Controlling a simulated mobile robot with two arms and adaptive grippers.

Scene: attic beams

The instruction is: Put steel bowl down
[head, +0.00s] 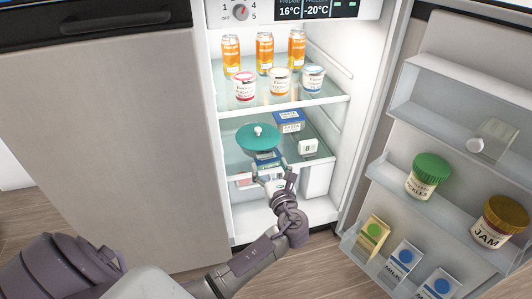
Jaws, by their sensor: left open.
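No plainly steel bowl shows. A round teal lid-like thing (258,137) with a white knob is at the fridge's lower glass shelf (240,158). If a bowl is beneath it, I cannot make out its body. My left gripper (268,166) is open, reaching into the fridge just in front of and below the teal lid. I cannot tell whether its fingers touch anything. My right gripper is not in view.
A blue-topped pasta box (290,121) and a small white box (308,147) stand to the right. Several cans and tubs (279,82) fill the upper shelf. The open door (405,205) at right holds jars and cartons. A grey cabinet front (110,140) stands left.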

